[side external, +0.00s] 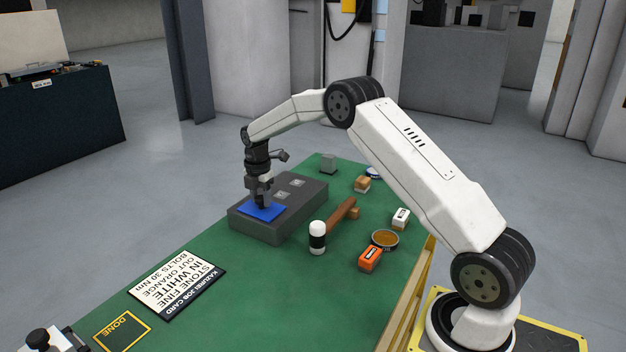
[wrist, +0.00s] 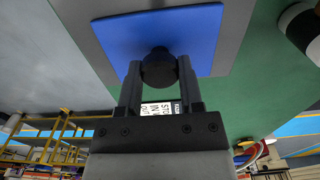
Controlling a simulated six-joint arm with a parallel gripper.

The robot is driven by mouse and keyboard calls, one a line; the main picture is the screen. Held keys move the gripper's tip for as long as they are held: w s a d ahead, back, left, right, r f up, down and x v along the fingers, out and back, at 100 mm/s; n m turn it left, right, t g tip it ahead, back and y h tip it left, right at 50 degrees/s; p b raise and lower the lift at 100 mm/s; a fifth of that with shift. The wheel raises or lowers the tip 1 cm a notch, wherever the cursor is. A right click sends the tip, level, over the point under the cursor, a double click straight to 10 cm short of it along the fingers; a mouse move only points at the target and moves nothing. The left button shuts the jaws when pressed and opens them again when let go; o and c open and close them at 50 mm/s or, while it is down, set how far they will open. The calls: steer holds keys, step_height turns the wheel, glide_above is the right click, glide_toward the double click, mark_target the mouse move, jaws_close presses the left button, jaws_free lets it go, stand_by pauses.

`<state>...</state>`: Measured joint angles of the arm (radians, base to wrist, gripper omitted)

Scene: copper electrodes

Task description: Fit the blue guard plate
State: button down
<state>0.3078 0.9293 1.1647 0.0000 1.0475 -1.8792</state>
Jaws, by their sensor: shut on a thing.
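The blue guard plate (side external: 257,214) is a thin flat square over the near-left end of the dark grey block (side external: 275,235). My gripper (side external: 263,203) points down at the plate. In the wrist view my gripper's fingers (wrist: 159,80) are shut on a round black knob (wrist: 159,68) on the blue plate (wrist: 200,32). The plate looks roughly level and lies on or just above the block's top; I cannot tell whether they touch. The plate hides what is under it.
A mallet (side external: 318,238) lies right of the block. An orange box (side external: 370,258), a white box (side external: 400,219) and a round tin (side external: 385,239) stand near the right edge. A job card (side external: 177,282) and a DONE patch (side external: 123,331) lie in front. Green table between is clear.

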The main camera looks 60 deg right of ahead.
steer(key=shift+f, duration=0.15)
steer(key=shift+c, duration=0.8)
jaws_free()
steer(key=shift+r, duration=0.25)
steer(key=shift+r, duration=2.35)
steer(key=shift+r, duration=0.15)
step_height(320, 180, up, 8)
steer(key=shift+f, duration=0.25)
steer(key=shift+a, duration=0.15)
